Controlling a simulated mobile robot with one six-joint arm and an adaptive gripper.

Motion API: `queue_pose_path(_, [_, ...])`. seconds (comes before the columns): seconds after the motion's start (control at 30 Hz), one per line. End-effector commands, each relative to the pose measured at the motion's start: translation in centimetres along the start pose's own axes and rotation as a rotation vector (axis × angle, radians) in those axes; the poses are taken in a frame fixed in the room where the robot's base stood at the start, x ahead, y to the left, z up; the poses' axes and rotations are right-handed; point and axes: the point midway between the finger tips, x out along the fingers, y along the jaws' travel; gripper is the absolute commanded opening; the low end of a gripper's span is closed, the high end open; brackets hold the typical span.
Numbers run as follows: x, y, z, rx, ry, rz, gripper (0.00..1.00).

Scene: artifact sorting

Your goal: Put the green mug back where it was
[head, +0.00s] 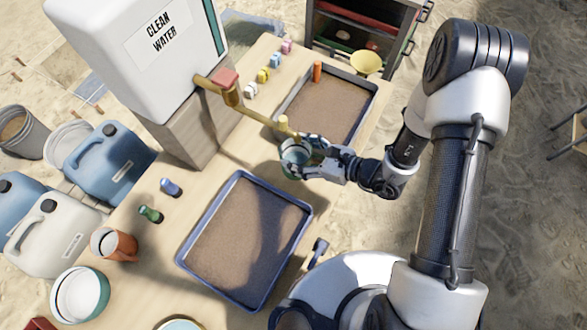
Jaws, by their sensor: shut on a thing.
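My gripper (312,163) is shut on the green mug (293,160), a teal-green cup, near the middle of the view. The fingers hide part of the mug's right side. The mug is between the two sand trays in the picture, just below the end of the brass tap pipe (262,112). I cannot tell whether it touches the table or hangs above it, nor what is inside.
A white clean-water tank (150,75) stands on a wooden block (190,130). A near sand tray (182,262) and a far sand tray (371,95) lie on the table. An orange mug (121,247), a white-and-teal bowl (103,298) and small coloured items (170,187) stand left.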

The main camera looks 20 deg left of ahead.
Motion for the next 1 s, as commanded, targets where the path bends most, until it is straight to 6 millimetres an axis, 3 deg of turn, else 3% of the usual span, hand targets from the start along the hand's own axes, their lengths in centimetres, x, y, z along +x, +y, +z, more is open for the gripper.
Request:
queue_pose_path(0.1, [1.1, 0.0, -2.6, 0.002, 0.000, 0.000, 0.35])
queue_pose_path(0.37, [1.9, -0.1, -4.7, 0.001, -0.001, -0.001, 0.35])
queue_pose_path(0.57, [3.0, -0.1, -7.3, 0.002, 0.000, 0.000, 0.35])
queue_pose_path(1.0, [3.3, -0.1, -8.0, 0.001, 0.000, -0.001, 0.35])
